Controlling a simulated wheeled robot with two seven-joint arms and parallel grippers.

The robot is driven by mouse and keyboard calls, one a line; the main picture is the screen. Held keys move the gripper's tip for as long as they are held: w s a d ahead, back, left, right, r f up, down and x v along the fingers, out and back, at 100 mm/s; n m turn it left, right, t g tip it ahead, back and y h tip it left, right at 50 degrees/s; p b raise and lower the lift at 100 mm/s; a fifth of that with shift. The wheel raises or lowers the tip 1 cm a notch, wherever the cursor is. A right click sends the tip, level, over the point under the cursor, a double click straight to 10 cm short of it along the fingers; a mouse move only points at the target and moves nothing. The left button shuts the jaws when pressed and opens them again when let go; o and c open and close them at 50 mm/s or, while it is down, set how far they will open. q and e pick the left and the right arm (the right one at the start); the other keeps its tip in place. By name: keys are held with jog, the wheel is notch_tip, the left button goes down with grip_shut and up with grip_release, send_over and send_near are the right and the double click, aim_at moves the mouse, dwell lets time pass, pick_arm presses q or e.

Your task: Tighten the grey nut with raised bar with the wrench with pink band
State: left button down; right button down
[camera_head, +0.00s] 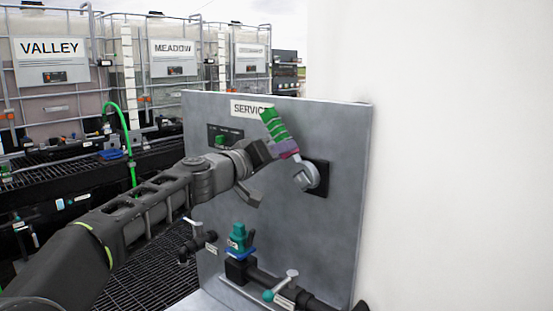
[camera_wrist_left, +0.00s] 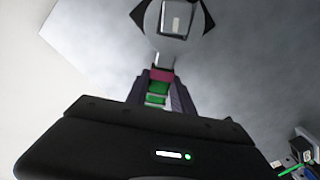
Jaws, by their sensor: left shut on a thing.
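The wrench has a banded green handle (camera_head: 273,125), a pink band (camera_head: 285,148) and a grey head (camera_head: 307,177). Its head lies at the dark square mount (camera_head: 322,170) on the grey panel. In the left wrist view the wrench head (camera_wrist_left: 160,45) surrounds the grey nut with raised bar (camera_wrist_left: 175,19), and the pink band (camera_wrist_left: 161,75) sits just below the head. My left gripper (camera_head: 277,150) is shut on the wrench handle near the band; its fingers flank the green handle in the left wrist view (camera_wrist_left: 157,96). In the head view the nut is mostly hidden. My right gripper is not in view.
The grey panel (camera_head: 340,235) carries a SERVICE label (camera_head: 250,109). Below are a teal-topped valve (camera_head: 238,236), pipework and a lever valve (camera_head: 287,282). A white wall (camera_head: 450,150) closes the right side. Caged tanks (camera_head: 50,80) stand behind on the left.

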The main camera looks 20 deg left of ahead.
pick_arm(q)
jog(key=m, duration=0.1)
jog(key=d+m+b, duration=0.2)
jog(key=shift+s+r, duration=0.4)
jog(key=shift+s+d+r+m+b, duration=0.2)
jog(key=shift+d+m+b, duration=0.35)
jog(key=shift+m, duration=0.45)
jog(key=shift+s+d+r+m+b, duration=0.1)
jog(key=shift+s+d+m+b, duration=0.2)
jog(key=shift+d+m, duration=0.55)
jog(key=shift+a+m, duration=0.15)
jog(key=shift+m, duration=0.1)
jog(key=b+v, duration=0.4)
jog(key=v, duration=0.3)
jog(key=shift+w+r, duration=0.1)
jog(key=shift+r, duration=0.1)
